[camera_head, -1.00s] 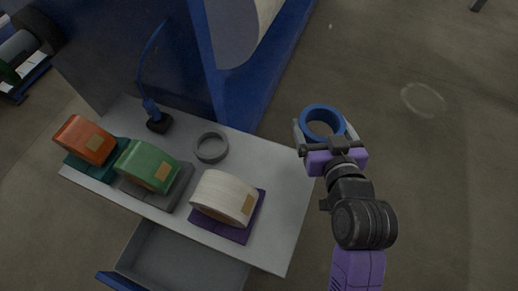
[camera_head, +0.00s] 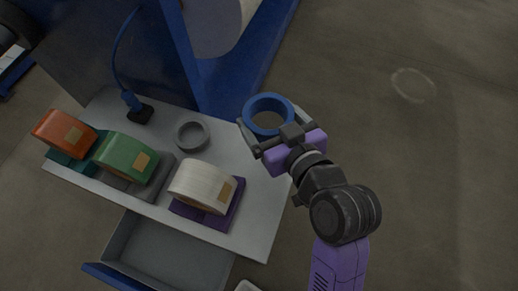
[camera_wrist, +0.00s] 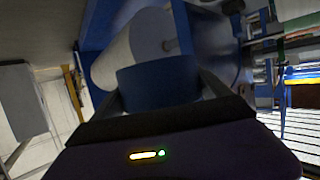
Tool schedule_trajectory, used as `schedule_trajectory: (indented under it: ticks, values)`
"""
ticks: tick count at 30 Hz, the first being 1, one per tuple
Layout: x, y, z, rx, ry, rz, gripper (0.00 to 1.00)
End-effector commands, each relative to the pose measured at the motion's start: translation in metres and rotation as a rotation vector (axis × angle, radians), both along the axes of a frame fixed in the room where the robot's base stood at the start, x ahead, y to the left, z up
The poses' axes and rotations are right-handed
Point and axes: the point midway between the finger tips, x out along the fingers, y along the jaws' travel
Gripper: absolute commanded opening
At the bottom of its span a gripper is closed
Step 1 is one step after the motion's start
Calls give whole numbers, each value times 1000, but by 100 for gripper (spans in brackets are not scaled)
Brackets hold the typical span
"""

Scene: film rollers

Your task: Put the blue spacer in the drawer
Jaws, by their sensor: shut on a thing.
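The blue spacer (camera_head: 268,102) is a ring held in my gripper (camera_head: 264,131), above the right edge of the table in the head view. My gripper is shut on the spacer, with a finger on each side of it. In the wrist view the spacer (camera_wrist: 158,84) fills the space between the fingers. The drawer (camera_head: 160,251) is grey inside with a blue front, and stands pulled open below the table's front edge. It looks empty where I see inside.
A blue machine frame (camera_head: 240,85) stands behind. Floor at right is clear.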

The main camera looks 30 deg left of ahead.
Motion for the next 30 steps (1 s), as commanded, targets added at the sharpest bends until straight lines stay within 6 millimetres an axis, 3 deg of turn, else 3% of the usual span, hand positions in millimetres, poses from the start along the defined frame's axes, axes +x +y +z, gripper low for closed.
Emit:
schedule_trajectory:
  ticks: [1, 12, 30]
  values:
    - [0, -1, -15, -2, 7, -2, 36]
    - [0, -1, -103, -1, 3, -3, 36]
    - [0, 0, -170, 2, 1, -2, 36]
